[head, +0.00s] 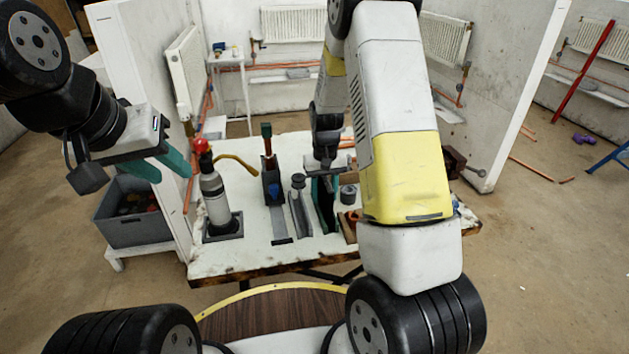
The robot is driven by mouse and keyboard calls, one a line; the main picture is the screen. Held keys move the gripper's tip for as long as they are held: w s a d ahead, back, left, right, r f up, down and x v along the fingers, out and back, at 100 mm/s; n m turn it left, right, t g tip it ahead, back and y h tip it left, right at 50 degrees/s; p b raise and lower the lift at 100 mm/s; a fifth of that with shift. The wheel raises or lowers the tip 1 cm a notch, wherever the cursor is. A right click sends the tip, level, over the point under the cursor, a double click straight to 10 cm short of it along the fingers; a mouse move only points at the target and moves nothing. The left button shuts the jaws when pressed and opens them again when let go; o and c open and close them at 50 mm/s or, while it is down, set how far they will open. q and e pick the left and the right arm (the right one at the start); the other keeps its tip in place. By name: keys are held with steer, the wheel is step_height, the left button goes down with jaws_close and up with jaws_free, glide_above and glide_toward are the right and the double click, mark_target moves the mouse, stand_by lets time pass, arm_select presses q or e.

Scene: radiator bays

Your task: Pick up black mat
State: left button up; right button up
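My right gripper (325,192) reaches down over the white workbench (265,258), with its fingers among the tools near the middle. A dark, flat, upright piece (324,212) shows at its teal fingers; it may be the black mat, but I cannot tell whether it is gripped. A dark square base (222,232) lies under the grey bottle at the bench's left. My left gripper (162,168) is open and empty, in the air left of the bench.
A grey bottle with a red top (215,195) stands at the bench's left. Several upright tools, including a red-and-green-handled one (269,160), stand beside the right gripper. A grey crate (133,222) is at left. White partitions (530,90) flank the bench.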

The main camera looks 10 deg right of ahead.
jaws_close()
